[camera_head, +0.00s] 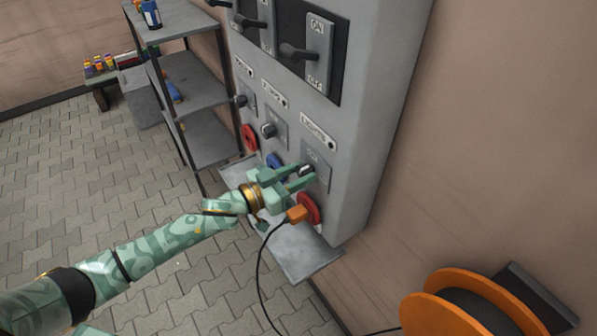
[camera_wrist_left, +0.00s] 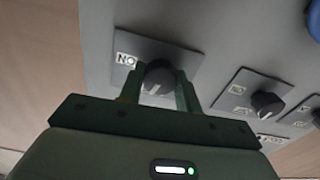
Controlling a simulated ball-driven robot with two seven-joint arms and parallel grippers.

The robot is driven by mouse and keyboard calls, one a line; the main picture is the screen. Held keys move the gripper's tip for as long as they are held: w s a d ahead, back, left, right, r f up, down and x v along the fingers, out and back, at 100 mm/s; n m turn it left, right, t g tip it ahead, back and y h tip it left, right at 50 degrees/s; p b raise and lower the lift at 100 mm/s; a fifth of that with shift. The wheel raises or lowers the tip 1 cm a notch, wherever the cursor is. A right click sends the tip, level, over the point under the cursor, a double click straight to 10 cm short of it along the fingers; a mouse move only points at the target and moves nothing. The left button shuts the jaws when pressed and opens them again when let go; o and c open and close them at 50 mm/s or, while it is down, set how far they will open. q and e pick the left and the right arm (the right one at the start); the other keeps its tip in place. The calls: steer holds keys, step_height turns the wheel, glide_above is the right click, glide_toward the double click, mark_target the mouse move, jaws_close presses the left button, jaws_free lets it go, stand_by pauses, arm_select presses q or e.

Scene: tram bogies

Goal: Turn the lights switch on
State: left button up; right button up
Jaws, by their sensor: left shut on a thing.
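The lights switch is a dark rotary knob on a small grey plate (camera_head: 319,172) at the lower right of the grey electrical cabinet (camera_head: 372,120), under a label that seems to read LIGHTS (camera_head: 318,131). My left gripper (camera_head: 306,176) is at this knob, with its green fingers on either side of it. In the left wrist view the fingers are shut on the round knob (camera_wrist_left: 158,77). A light mark on its plate reads ON, seen upside down. The fingers hide the knob's edges, so its exact setting is hard to tell. My right gripper is not in view.
Two similar knobs (camera_head: 268,130) (camera_head: 240,101) sit to the left. Just below is a red socket (camera_head: 309,208) with an orange plug (camera_head: 297,214) and black cable. Large levers (camera_head: 297,52) are above. A grey shelf (camera_head: 190,80) stands left; an orange cable reel (camera_head: 440,310) is lower right.

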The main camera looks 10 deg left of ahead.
arm_select(q)
steer(key=m, duration=0.6)
steer(key=shift+m, duration=0.3)
steer(key=m, duration=0.3)
steer(key=shift+m+b, duration=0.4)
steer(key=shift+m, duration=1.8)
steer(key=o, duration=1)
steer(key=shift+c, duration=0.2)
